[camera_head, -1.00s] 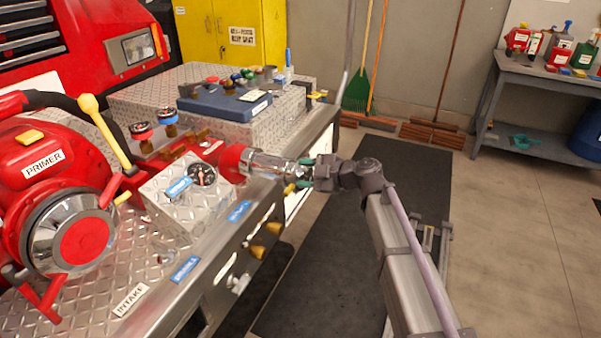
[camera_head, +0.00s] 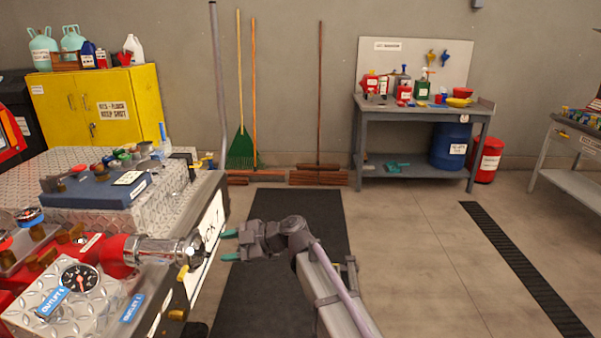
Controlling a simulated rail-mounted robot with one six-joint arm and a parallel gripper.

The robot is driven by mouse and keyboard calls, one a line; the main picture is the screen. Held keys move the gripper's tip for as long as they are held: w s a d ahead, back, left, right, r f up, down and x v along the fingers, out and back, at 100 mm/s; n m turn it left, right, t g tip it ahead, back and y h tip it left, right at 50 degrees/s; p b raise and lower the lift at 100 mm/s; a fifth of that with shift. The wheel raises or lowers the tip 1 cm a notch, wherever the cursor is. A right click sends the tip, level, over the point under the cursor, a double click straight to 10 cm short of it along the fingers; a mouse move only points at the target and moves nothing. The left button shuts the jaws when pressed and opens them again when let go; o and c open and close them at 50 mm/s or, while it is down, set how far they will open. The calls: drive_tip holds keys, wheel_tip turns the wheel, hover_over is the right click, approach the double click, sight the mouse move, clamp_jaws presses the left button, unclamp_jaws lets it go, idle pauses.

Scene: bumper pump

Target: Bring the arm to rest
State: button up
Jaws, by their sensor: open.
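My gripper (camera_head: 230,244) is open and empty, with its teal fingertips apart and pointing left. It is in the middle of the view, over the dark floor mat. Just left of the fingertips is the chrome outlet (camera_head: 168,250) with its red collar (camera_head: 117,256), on the side of the pump panel. A gap shows between the fingertips and the outlet's end. My arm reaches in from the bottom edge.
The metal bumper deck (camera_head: 170,200) with a blue case (camera_head: 95,190) and a gauge (camera_head: 80,278) fills the left. A yellow cabinet (camera_head: 140,100), brooms (camera_head: 319,120) and a grey workbench (camera_head: 420,112) stand along the wall. The floor (camera_head: 430,250) at right is clear.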

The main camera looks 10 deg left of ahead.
drive_tip(key=s+d+f+m+h, duration=0.5)
drive_tip(key=d+f+m+h, duration=0.15)
drive_tip(key=d+m, duration=0.4)
drive_tip(key=s+d+f+m+t+h, duration=0.1)
drive_tip(key=s+d+f+m+h, duration=0.3)
drive_tip(key=d, duration=0.7)
drive_tip(key=s+d+r+m+h, duration=0.1)
drive_tip(key=s+d+m+h, duration=0.1)
drive_tip(key=d+m, duration=0.7)
drive_tip(key=s+d+f+m+t+h, duration=0.1)
drive_tip(key=s+d+f+m+h, duration=0.15)
drive_tip(key=d, duration=1.15)
wheel_tip(320, 180, up, 13)
drive_tip(key=a+p, duration=0.1)
drive_tip(key=p, duration=1.2)
drive_tip(key=shift+m, duration=0.3)
drive_tip(key=shift+a, duration=0.1)
